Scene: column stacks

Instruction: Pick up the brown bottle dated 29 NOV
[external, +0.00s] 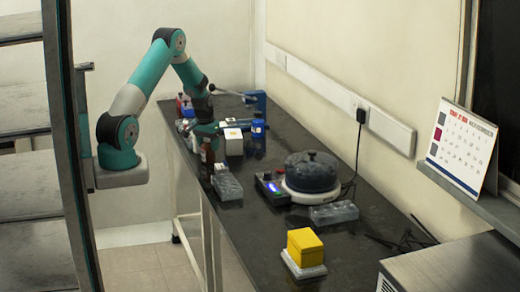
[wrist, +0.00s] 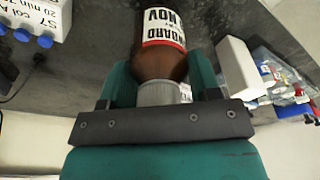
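The brown bottle (wrist: 160,66) has a pale cap and a white label with red bands. "NOV" and part of "STANDARD" can be read on it; the day number is out of frame. My gripper (wrist: 161,70) has one teal finger on each side of the bottle near its shoulder, with no clear gap on either side, so it looks shut on it. In the external view my gripper (external: 206,130) is low over the bench's left edge, at the top of the brown bottle (external: 207,156). I cannot tell whether the bottle still rests on the bench.
A white box (external: 234,142) stands close to the right of my gripper. Blue-capped containers (external: 258,134), a clear rack (external: 227,186) and a device with a dark round lid (external: 311,172) are nearby. The bench's left edge is close.

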